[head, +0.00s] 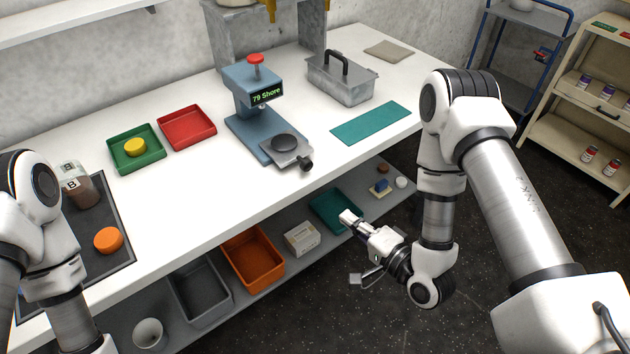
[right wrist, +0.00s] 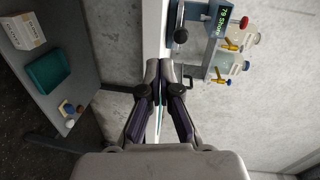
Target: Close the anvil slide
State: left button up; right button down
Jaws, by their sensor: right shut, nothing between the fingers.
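The blue hardness tester (head: 254,88) stands on the white table with its display reading "79 Shore" and a red knob on top. Its grey anvil slide (head: 292,152) sticks out of the base toward the front right, so it is open. A dark disc (head: 284,143) lies on the slide, and a black knob (head: 306,164) is at its outer end. My right gripper (head: 348,217) is shut and empty, in front of the table edge and apart from the knob. In the right wrist view its fingertips (right wrist: 159,66) are together, with the knob (right wrist: 181,36) beyond them. My left gripper is out of view.
A teal mat (head: 371,123) lies right of the tester, with a grey lidded box (head: 341,79) behind. Green (head: 136,160) and red (head: 187,128) trays are to the left. The lower shelf holds an orange bin (head: 252,268) and a teal tray (head: 322,208).

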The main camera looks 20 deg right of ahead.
jog(key=w+d+r+m+t, duration=0.1)
jog(key=r+t, duration=0.1)
jog(key=p, duration=0.5)
send_near(298, 156)
jog(key=x, duration=0.2)
jog(key=shift+w+a+f, duration=0.1)
jog(key=shift+w+f, duration=0.15)
jog(key=shift+w, duration=0.05)
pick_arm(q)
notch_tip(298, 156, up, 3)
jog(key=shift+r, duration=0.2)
pick_arm(e)
jog(key=shift+w+f, duration=0.1)
jog(key=shift+w, duration=0.1)
pick_arm(q)
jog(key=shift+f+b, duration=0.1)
jog(key=shift+b, duration=0.2)
pick_arm(e)
jog(key=b+x, duration=0.3)
jog(key=x, duration=0.4)
jog(key=shift+a+f, duration=0.1)
jog(key=shift+f, duration=0.1)
jog(key=shift+w, duration=0.1)
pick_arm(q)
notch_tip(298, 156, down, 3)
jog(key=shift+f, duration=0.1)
pick_arm(e)
jog(key=shift+r, duration=0.15)
